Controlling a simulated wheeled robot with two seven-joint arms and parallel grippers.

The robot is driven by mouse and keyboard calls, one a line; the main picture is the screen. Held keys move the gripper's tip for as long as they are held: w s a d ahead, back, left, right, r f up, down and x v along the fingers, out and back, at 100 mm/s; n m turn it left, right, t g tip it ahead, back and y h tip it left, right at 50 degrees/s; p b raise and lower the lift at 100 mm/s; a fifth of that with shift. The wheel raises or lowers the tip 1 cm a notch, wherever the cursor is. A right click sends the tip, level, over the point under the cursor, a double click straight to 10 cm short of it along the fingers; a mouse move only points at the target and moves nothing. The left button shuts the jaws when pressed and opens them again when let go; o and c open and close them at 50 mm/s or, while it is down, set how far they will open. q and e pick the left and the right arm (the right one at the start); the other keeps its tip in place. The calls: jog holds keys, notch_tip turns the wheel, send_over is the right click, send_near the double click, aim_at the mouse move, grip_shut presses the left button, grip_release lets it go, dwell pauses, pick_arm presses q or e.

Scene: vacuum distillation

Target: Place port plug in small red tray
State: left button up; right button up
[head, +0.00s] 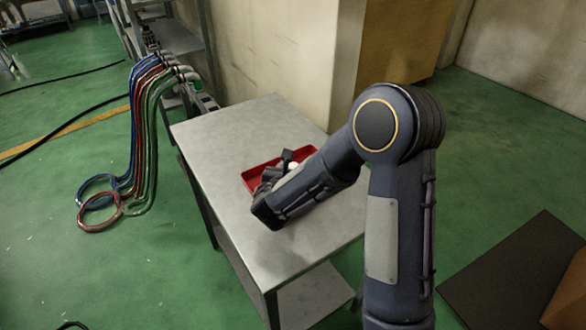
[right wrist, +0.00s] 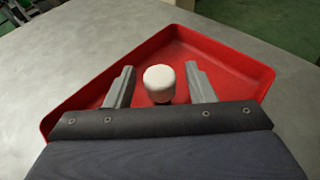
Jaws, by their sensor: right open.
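The small red tray (head: 250,182) lies on the grey table, partly hidden by my right arm in the head view. In the right wrist view the tray (right wrist: 235,62) fills the middle. The port plug (right wrist: 159,78) has a rounded white top and a darker lower part. It appears upright inside the tray outline; its base is mostly hidden by my gripper. In the head view it is a small white spot (head: 293,165). My right gripper (head: 280,170) is over the tray, open, with its fingers apart on either side of the plug and gaps showing. My left gripper is out of view.
The grey table top (head: 230,125) is bare around the tray. Coloured hoses (head: 145,130) hang from a rack at the left and coil on the green floor. A pale wall (head: 260,50) stands behind the table. A dark mat (head: 515,265) lies at the lower right.

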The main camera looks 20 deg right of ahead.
jog(key=shift+r, duration=0.1)
jog(key=shift+r+p, duration=0.25)
jog(key=shift+p, duration=0.2)
jog(key=v, duration=1.1)
jog(key=shift+s+a+f, duration=0.1)
jog(key=shift+s+a, duration=0.1)
jog(key=s+d+m+g, duration=0.2)
jog(key=s+d+m, duration=0.1)
jog(key=s+d+m+g, duration=0.2)
jog(key=s+d+m, duration=0.1)
jog(key=s+m, duration=0.1)
jog(key=s+d+m+g, duration=0.3)
jog(key=shift+s+d+f, duration=0.2)
jog(key=shift+s+f, duration=0.1)
jog(key=shift+s, duration=0.05)
jog(key=s+a+f+m+g+y, duration=0.1)
jog(key=s+a+m+g+y, duration=0.15)
jog(key=s+m+y, duration=0.7)
jog(key=s+a+r+m+t+y, duration=0.2)
jog(key=a+r+m+t, duration=0.2)
jog(key=m, duration=0.7)
jog(key=shift+a+y, duration=0.35)
jog(key=shift+a, duration=0.85)
